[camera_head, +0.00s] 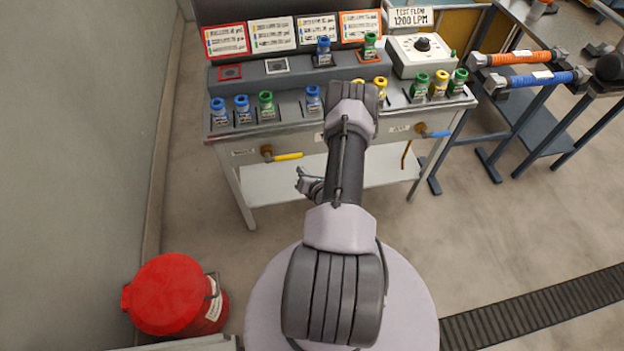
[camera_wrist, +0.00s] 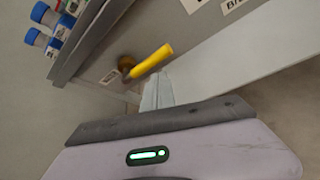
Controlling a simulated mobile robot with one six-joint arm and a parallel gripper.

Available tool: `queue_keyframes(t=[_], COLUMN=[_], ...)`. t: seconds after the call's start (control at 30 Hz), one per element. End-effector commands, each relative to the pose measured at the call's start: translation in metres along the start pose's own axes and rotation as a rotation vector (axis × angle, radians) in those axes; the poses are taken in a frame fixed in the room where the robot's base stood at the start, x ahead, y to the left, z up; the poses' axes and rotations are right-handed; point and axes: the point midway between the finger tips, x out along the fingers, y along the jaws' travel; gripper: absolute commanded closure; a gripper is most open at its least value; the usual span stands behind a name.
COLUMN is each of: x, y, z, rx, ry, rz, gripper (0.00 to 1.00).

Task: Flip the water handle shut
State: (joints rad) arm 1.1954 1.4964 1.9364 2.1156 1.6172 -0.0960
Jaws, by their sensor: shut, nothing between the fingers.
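A yellow lever handle (camera_head: 287,156) on a brass valve sticks out to the right from the bench's front panel. It also shows in the wrist view (camera_wrist: 151,61), where it slants up to the right. A blue lever handle (camera_head: 435,133) on a second valve sits at the right of the same panel. I cannot read which one is labelled water. My gripper (camera_head: 303,181) is shut and empty, below and in front of the yellow handle. In the wrist view its fingertips (camera_wrist: 157,82) lie just below the yellow handle, seemingly apart from it.
The metal bench (camera_head: 235,139) holds several blue, green and yellow capped bottles. A red bin (camera_head: 168,295) stands on the floor at lower left. At right, a rack carries orange (camera_head: 518,58) and blue (camera_head: 540,79) rollers. The floor between is clear.

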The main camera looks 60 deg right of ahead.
Motion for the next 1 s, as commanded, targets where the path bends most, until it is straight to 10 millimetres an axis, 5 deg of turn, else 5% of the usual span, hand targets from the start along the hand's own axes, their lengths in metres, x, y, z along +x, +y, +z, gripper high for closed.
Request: queue_keyframes(t=[0.4,1.0], x=[-0.092,-0.104], y=[-0.001,0.000], z=[-0.003,-0.005], rx=[0.004,0.000], ry=[0.010,0.011], rz=[-0.005,-0.001], gripper=[1.00,1.00])
